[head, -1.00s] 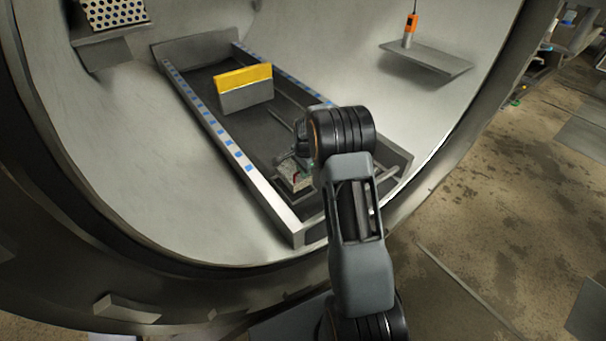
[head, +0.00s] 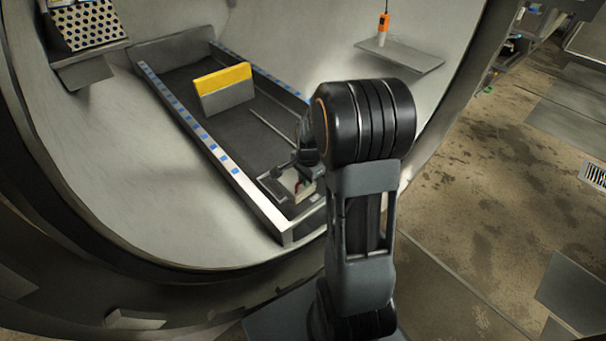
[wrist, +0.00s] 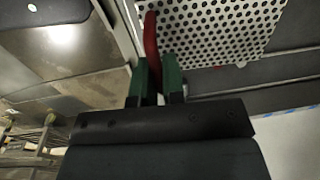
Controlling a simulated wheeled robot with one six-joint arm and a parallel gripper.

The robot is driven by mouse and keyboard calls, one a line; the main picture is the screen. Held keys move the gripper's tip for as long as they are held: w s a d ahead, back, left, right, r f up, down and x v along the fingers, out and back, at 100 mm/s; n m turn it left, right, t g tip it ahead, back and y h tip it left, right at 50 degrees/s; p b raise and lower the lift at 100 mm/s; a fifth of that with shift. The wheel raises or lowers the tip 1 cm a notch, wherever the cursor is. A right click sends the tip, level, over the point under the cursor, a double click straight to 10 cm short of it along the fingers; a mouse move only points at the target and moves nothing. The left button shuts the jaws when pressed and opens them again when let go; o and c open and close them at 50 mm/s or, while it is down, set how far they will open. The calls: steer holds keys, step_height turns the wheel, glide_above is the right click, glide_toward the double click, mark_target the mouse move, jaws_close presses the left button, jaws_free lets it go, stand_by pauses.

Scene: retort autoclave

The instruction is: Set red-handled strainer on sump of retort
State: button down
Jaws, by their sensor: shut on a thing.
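My gripper (wrist: 150,80) has green fingers and is shut on the upright red handle (wrist: 151,45) in the wrist view. A pale perforated plate (wrist: 220,30), apparently the strainer's, lies beyond the fingers at the upper right. In the head view my gripper (head: 303,172) is low inside the retort, partly hidden by my arm. A small pale and red piece (head: 291,181) shows beneath it, over the near end of the dark channel between the rails. A dark grey framed spot (head: 270,188) there may be the sump. I cannot tell whether the strainer touches it.
A yellow-topped grey block (head: 226,90) stands in the channel. A rail with blue marks (head: 205,140) runs along its left side. An orange device (head: 383,28) stands on a right shelf (head: 402,54). A perforated panel (head: 88,27) is on the left ledge. The retort's rim curves around my arm.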

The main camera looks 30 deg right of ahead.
steer(key=shift+r, duration=0.1)
stand_by(0.3)
steer(key=shift+r+p, duration=1.65)
steer(key=shift+r, duration=0.1)
